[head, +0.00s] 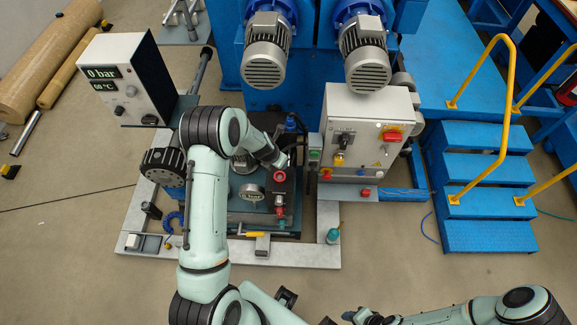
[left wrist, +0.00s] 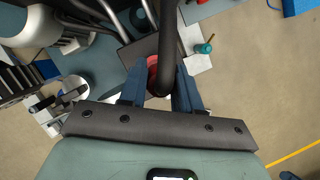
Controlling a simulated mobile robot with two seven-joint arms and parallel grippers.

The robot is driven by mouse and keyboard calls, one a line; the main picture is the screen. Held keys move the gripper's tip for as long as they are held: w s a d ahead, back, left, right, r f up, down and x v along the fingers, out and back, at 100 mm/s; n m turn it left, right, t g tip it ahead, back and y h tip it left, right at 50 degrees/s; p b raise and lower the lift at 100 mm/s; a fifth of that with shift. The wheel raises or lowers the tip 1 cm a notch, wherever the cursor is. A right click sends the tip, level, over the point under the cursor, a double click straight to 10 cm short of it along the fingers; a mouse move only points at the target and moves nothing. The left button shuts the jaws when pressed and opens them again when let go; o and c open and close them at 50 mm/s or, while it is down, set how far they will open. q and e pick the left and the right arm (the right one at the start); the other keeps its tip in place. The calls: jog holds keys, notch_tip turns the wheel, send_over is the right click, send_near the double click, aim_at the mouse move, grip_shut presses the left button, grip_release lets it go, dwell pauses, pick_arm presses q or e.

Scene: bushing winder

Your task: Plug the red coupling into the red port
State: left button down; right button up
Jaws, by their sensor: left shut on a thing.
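My left gripper (head: 287,160) reaches over the hydraulic unit in the head view. In the left wrist view its two blue-grey fingers (left wrist: 158,92) are shut around a dark hose-like piece with red at its far end, which I take as the red coupling (left wrist: 153,61). A round red fitting (head: 280,176) shows just below the gripper in the head view; I cannot tell whether it is the port or the coupling, or whether they touch. More red fittings (head: 280,211) stand in front. My right gripper (head: 362,316) is low at the bottom edge, its fingers unclear.
A gauge display box (head: 118,78) stands at the left, and a control cabinet (head: 367,130) with a red switch stands right of the unit. A teal bottle (head: 333,236) is on the pale frame in front. Blue steps (head: 487,200) are farther right.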

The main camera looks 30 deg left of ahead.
pick_arm(q)
jog(key=shift+s+f, duration=0.1)
pick_arm(e)
jog(key=shift+s, duration=0.1)
pick_arm(q)
jog(key=shift+f+b, duration=0.9)
jog(key=shift+f, duration=0.65)
jog(key=shift+f+b, duration=0.45)
jog(key=shift+f, duration=0.3)
pick_arm(e)
jog(key=shift+s+f, duration=0.45)
jog(key=shift+f, duration=0.35)
jog(key=shift+s+f, duration=0.4)
jog(key=shift+f, duration=0.4)
jog(key=shift+w+r, duration=0.1)
jog(key=shift+r, duration=0.1)
pick_arm(q)
jog(key=shift+f+b, duration=0.6)
jog(key=shift+f, duration=0.55)
pick_arm(e)
jog(key=shift+s+f, duration=0.2)
jog(key=shift+f, duration=0.25)
jog(key=shift+s+f, duration=0.2)
jog(key=shift+f, duration=0.25)
pick_arm(q)
jog(key=c, duration=1)
grip_release()
jog(key=shift+c, duration=0.2)
jog(key=o, duration=0.6)
jog(key=shift+c, duration=0.2)
